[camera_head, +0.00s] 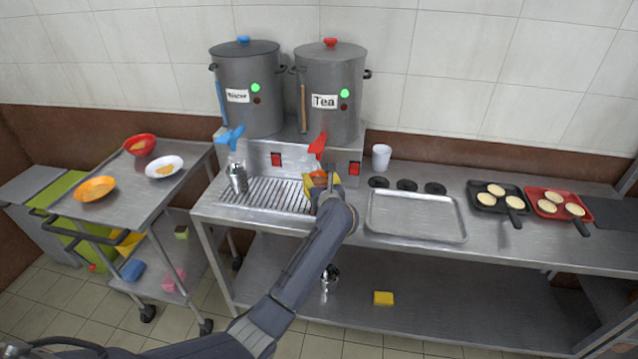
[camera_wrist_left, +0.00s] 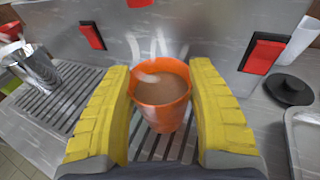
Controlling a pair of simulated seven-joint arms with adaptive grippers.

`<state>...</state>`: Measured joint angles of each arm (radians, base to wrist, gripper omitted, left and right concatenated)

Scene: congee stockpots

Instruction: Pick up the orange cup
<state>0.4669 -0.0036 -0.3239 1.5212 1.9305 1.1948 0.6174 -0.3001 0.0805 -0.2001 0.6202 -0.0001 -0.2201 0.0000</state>
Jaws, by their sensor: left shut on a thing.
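The orange cup (camera_wrist_left: 161,115) holds brown liquid, and steam rises from it in the left wrist view. It stands upright over the slatted drip grate, between the yellow fingers of my left gripper (camera_wrist_left: 162,118), which is shut on it. In the head view, the orange cup (camera_head: 319,181) is mostly hidden behind my left gripper (camera_head: 322,188), in front of the Tea pot (camera_head: 330,78). I cannot tell whether the cup's base touches the grate. My right gripper is not in view.
A metal cup (camera_head: 237,178) stands on the grate's left. The red tap (camera_head: 317,145) is just above my gripper. A white cup (camera_head: 381,157) and an empty metal tray (camera_head: 416,217) are to the right. A cart (camera_head: 130,205) with bowls stands left.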

